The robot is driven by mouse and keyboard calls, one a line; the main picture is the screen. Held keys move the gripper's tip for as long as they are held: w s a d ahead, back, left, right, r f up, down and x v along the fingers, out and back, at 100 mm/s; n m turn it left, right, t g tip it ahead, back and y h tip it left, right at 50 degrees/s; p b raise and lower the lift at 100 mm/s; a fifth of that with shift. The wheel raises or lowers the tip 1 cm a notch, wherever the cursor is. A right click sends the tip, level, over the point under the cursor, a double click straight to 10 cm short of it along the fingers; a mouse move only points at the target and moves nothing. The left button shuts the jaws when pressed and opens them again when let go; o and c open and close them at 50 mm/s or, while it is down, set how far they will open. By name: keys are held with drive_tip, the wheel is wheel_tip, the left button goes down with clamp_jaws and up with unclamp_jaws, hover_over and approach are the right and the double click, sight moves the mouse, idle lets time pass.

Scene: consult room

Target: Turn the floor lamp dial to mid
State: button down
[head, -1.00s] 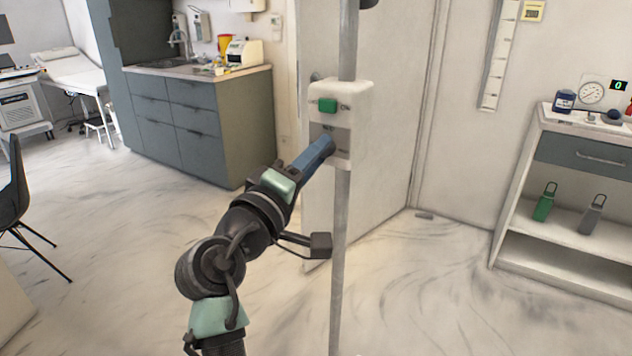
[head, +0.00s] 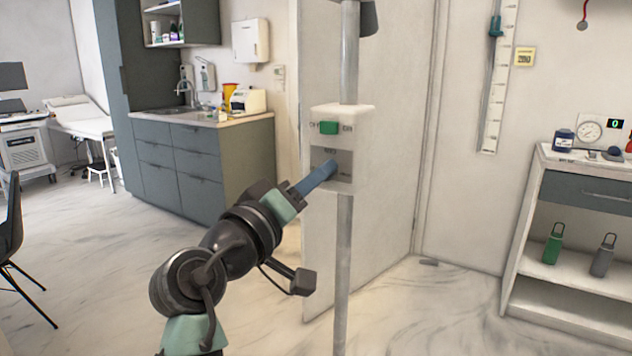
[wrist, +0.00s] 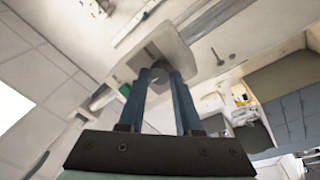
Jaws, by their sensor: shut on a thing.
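The floor lamp is a grey pole (head: 343,250) with a white control box (head: 363,121) on it. A green switch (head: 329,127) with OFF and ON lettering sits near the top of the box. Below it is a grey dial panel (head: 344,157) with small lettering, apparently MID at its top. My gripper (head: 332,168) reaches the panel from the lower left. Its blue fingers are shut on the dial, which they hide, so its setting cannot be read. In the wrist view, my fingertips (wrist: 160,74) meet the face of the box (wrist: 176,44).
A white door stands behind the pole. A grey cabinet with a sink (head: 205,170) is at the left, and a white shelf unit (head: 560,265) with bottles is at the right. Marbled floor is open around the pole.

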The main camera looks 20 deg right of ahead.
drive_tip(key=c, duration=0.6)
unclamp_jaws()
drive_tip(key=v, duration=1.3)
wheel_tip(320, 180, up, 9)
drive_tip(key=s+a+t+y, duration=0.1)
drive_tip(key=a+t+y, duration=0.2)
drive_tip(key=t+y, duration=0.45)
drive_tip(key=s+a+r+n+t+y, duration=0.1)
drive_tip(key=s+a+r+t+y, duration=0.3)
drive_tip(key=s+r+t+y, duration=0.6)
wheel_tip(320, 180, up, 25)
drive_tip(key=s+g+h+p, duration=0.2)
drive_tip(key=p, duration=2.2)
drive_tip(key=shift+a, duration=0.2)
